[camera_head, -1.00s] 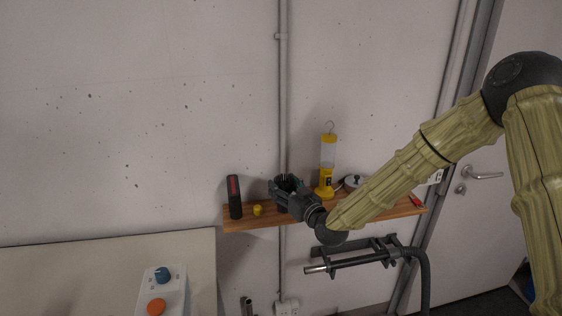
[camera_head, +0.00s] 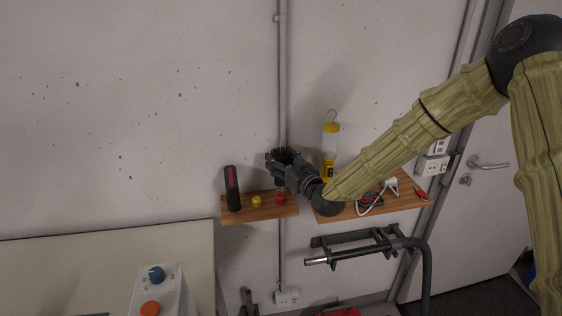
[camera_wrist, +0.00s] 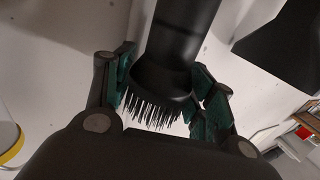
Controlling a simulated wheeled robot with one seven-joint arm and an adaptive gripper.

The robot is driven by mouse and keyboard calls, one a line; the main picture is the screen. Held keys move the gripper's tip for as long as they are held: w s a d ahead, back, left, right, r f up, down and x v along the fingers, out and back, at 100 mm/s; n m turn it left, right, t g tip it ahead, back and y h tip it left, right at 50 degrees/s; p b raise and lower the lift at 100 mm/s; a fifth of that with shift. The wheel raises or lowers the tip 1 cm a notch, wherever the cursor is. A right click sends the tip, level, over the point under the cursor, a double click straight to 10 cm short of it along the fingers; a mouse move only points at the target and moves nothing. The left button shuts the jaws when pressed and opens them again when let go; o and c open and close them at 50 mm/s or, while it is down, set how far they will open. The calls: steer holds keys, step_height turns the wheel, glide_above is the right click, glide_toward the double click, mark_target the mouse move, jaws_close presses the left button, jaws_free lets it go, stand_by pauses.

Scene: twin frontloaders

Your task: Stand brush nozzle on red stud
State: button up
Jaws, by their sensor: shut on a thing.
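My gripper (camera_head: 283,160) is raised above the wall shelf in the head view. In the wrist view my gripper (camera_wrist: 163,85) is shut on the black brush nozzle (camera_wrist: 172,50), with one green-padded finger on each side. Its dark bristles (camera_wrist: 152,108) show between the fingers, toward the wrist. In the head view the nozzle cannot be told apart from the dark gripper. The red stud (camera_head: 280,200) stands bare on the shelf (camera_head: 240,216), below my gripper and apart from it.
A yellow stud (camera_head: 256,201) is left of the red one, and a black upright object with a red stripe (camera_head: 232,188) stands at the shelf's left end. A yellow lantern (camera_head: 330,150) and a white cable (camera_head: 372,205) are to the right. A hose pipe (camera_head: 345,256) hangs below.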

steer(key=shift+s+f+b, duration=0.25)
steer(key=shift+s+b, duration=0.05)
steer(key=shift+w+f+b, duration=0.2)
steer(key=shift+f+b, duration=0.35)
steer(key=shift+f, duration=0.3)
steer(key=shift+s+f+b, duration=0.15)
steer(key=shift+f+b, duration=1)
steer(key=shift+f+b, duration=1.55)
steer(key=shift+b, duration=0.45)
stand_by(1.0)
steer(key=o, duration=1.1)
steer(key=shift+r, duration=0.1)
